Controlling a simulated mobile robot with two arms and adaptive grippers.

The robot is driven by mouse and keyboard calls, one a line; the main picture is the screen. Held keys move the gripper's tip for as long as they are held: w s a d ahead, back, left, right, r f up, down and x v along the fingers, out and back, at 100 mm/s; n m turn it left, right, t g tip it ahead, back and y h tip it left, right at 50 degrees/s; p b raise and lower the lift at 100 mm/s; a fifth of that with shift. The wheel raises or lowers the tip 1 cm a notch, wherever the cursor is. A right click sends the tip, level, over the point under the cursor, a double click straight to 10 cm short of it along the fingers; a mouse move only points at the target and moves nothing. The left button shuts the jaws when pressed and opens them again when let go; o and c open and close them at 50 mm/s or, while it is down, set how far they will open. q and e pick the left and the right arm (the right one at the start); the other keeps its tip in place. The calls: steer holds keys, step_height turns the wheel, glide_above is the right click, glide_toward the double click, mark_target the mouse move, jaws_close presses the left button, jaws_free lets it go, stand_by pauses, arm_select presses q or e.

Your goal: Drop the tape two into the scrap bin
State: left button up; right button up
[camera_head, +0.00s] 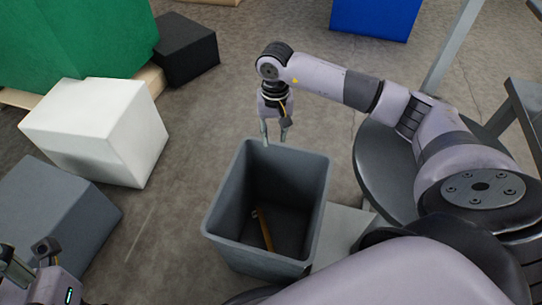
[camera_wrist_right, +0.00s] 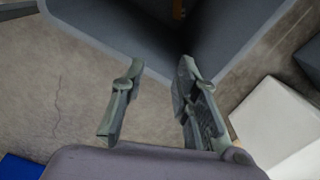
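The scrap bin (camera_head: 223,222) is a grey open-topped bin on the floor; its rim and inner walls also show at the top of the right wrist view (camera_wrist_right: 92,35). A long orange-brown piece (camera_head: 265,230) lies inside against the bottom; I cannot tell whether it is the tape two. No separate tape shows. My right gripper (camera_head: 275,136) points down at the bin's far rim. Its two fingers are apart with nothing between them in the right wrist view (camera_wrist_right: 155,100). My left gripper (camera_head: 28,262) is partly cut off at the lower left, its fingers unclear.
A white box (camera_head: 95,130) and a grey box (camera_head: 50,220) stand left of the bin. A black box (camera_head: 187,48), a green block (camera_head: 75,40) and a blue box (camera_head: 375,15) stand farther back. Bare floor (camera_head: 215,110) lies beyond the bin.

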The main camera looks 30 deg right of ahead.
steer(key=shift+r, duration=0.1)
step_height(320, 180, up, 12)
stand_by(0.5)
